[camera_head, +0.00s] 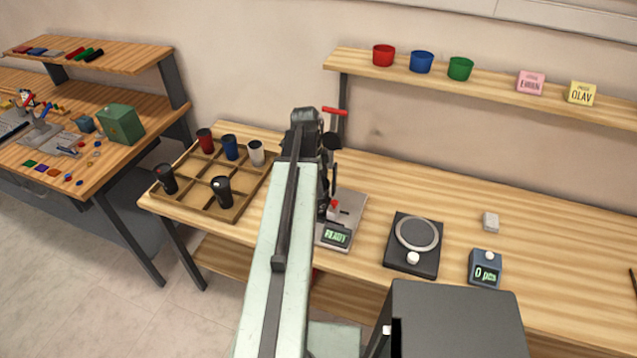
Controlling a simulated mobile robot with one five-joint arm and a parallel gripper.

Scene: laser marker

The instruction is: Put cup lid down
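I cannot make out a separate cup lid with certainty. Several tumblers stand upright in a wooden divided tray: a red one (205,141), a blue one (230,147), a white one (256,153) and two black ones, at the left (168,179) and front (222,192). The red and blue ones have dark tops. My pale green arm reaches forward from the bottom middle. My gripper (328,183) seems to be among the dark parts at its far end, above the marking station. Its fingers and anything between them are too small and overlapped to tell.
The marking station (349,214) has a screen reading READY. Right of it are a black device with a round plate (418,234) and a small counter (485,268) reading 0 pcs. A shelf (500,83) holds coloured cups. The bench's right side is mostly clear.

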